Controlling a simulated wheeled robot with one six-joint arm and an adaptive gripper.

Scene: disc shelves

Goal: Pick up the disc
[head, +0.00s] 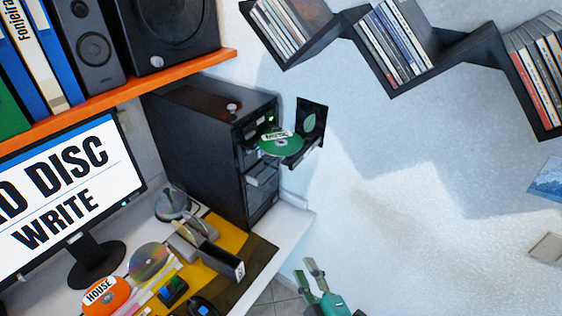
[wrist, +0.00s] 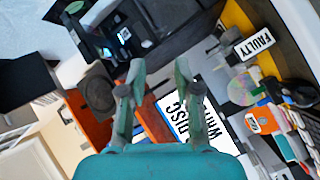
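A green disc (head: 282,147) with a white label lies on the pulled-out tray of the black computer tower (head: 200,140). The label's word is hard to read. My gripper (head: 305,268) is low in the head view, below and slightly right of the disc and well apart from it. In the wrist view my gripper (wrist: 161,72) has its two fingers spread with nothing between them. The green disc cannot be made out in the wrist view.
Other discs lie on the desk: an orange one labelled HOUSE (head: 105,294) and a silver one (head: 150,262). A monitor (head: 70,200) stands left. An orange shelf (head: 120,95) and black disc shelves (head: 420,65) are above.

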